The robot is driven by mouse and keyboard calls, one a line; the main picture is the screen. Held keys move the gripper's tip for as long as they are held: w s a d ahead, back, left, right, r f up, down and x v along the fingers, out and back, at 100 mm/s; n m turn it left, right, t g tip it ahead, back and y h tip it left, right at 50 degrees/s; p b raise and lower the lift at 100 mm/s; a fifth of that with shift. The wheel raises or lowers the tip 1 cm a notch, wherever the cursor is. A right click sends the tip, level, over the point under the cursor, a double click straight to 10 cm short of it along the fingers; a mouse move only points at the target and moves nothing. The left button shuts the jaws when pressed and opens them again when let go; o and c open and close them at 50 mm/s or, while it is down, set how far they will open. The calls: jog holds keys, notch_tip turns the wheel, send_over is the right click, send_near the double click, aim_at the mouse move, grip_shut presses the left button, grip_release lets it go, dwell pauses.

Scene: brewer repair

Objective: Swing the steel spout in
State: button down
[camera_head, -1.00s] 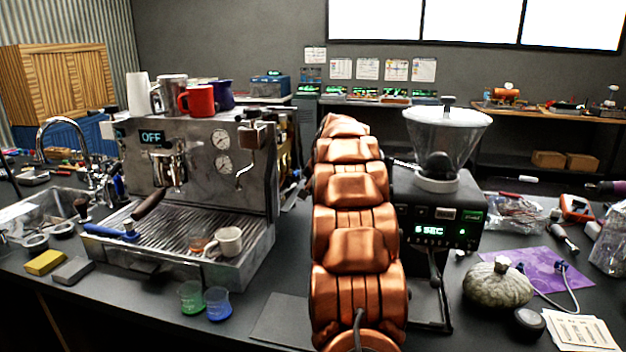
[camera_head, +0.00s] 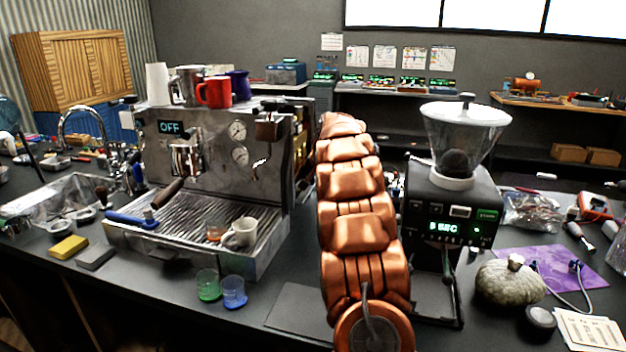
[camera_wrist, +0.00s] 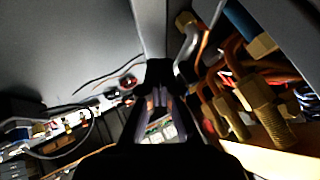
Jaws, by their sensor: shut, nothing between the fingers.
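The espresso machine (camera_head: 240,210) stands left of my arm in the head view, its display reading OFF. A thin steel wand (camera_head: 260,165) hangs at its front right. A curved steel tap spout (camera_head: 82,112) rises by the sink at the left. I cannot tell which of these is the steel spout meant. My gripper (camera_wrist: 160,98) shows dark and shut in the wrist view, with nothing visible in it. Brass fittings (camera_wrist: 258,95) and copper pipes are close at its right. In the head view my gripper is hidden behind my copper-coloured arm.
The grinder (camera_head: 452,205) stands just right of my arm. Green and blue cups (camera_head: 233,292) stand in front. A grey panel (camera_wrist: 65,50) fills the wrist view's upper left.

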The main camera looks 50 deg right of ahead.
jog(key=shift+w, duration=0.1)
jog(key=shift+w+f+b, duration=0.1)
jog(key=shift+f+b, duration=0.05)
jog(key=shift+b, duration=0.25)
jog(key=shift+w+d+n+y+b, duration=0.1)
jog(key=shift+w+n+y+b, duration=0.15)
jog(key=shift+n+y+b, duration=0.45)
jog(key=shift+w+d+n+t+y+b, duration=0.15)
jog(key=shift+w+n+t+y+b, duration=0.15)
jog(key=shift+n, duration=0.6)
jog(key=shift+s, duration=0.15)
